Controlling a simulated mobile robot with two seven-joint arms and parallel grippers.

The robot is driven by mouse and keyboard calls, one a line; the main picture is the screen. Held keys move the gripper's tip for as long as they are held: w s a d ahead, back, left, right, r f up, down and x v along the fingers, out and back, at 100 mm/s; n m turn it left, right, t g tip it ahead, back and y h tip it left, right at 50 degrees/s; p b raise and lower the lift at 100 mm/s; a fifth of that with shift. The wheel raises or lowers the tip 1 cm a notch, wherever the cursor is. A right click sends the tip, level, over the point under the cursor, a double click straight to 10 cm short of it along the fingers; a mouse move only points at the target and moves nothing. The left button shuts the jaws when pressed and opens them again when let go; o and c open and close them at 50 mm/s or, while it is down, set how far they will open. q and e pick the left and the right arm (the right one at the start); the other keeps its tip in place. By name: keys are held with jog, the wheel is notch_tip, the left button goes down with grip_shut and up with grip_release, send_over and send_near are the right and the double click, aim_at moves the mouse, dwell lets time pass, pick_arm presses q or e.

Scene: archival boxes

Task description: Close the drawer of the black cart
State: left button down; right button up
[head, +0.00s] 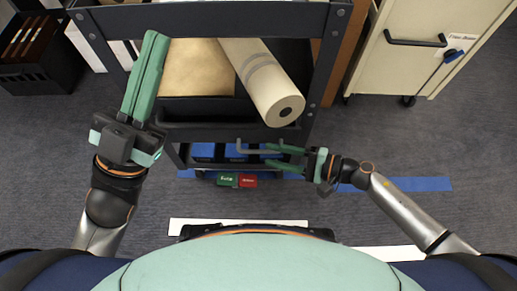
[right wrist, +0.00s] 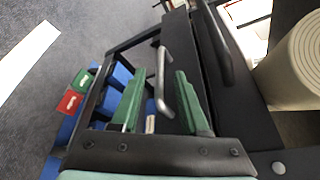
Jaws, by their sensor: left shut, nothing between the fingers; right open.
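The black cart (head: 325,60) stands in front of me in the head view. Its drawer (head: 172,154) appears pulled out below the upper shelf, with blue items (head: 203,151) showing in it. A grey bar handle (head: 262,150) is at the drawer's right side. My right gripper (head: 270,155) is open, its green fingers reaching to the handle. In the right wrist view the handle (right wrist: 160,80) appears between the two fingers (right wrist: 160,95); contact cannot be told. My left gripper (head: 155,37) is shut and empty, raised at the cart's left side.
A paper roll (head: 262,85) and a tan folder (head: 197,68) lie on the cart's upper shelf. A beige cabinet (head: 400,65) stands right, a black crate (head: 45,68) left. Blue tape (head: 410,184) crosses the floor.

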aim_at(258, 151)
jog(key=x, duration=0.5)
jog(key=shift+w, duration=0.1)
grip_shut()
jog(key=shift+f, duration=0.1)
dwell(1.2)
